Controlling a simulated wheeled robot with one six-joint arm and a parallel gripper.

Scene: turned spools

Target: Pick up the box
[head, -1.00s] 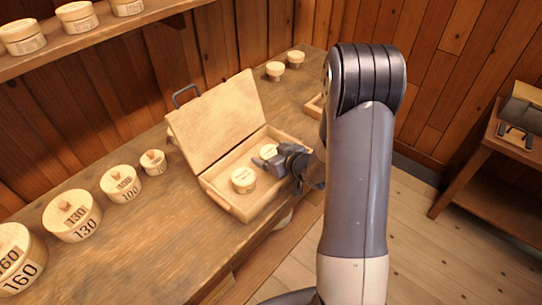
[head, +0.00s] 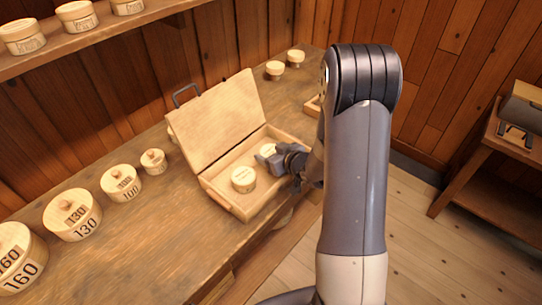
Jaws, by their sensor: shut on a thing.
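An open wooden case (head: 235,208) stands on the bench with its lid (head: 215,122) tilted back. Inside it are two small round wooden boxes with printed lids. The nearer round box (head: 243,179) stands free in the left part of the case. The farther round box (head: 267,149) is partly hidden by my gripper (head: 268,160). My gripper reaches into the case from the right and is shut on that farther box. I cannot tell whether the box is clear of the case floor.
Several numbered round boxes, such as the 130 one (head: 72,215), line the bench to the left. Two small round boxes (head: 275,70) stand at the back. A shelf (head: 95,40) overhangs at upper left. A side table (head: 490,190) stands at right.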

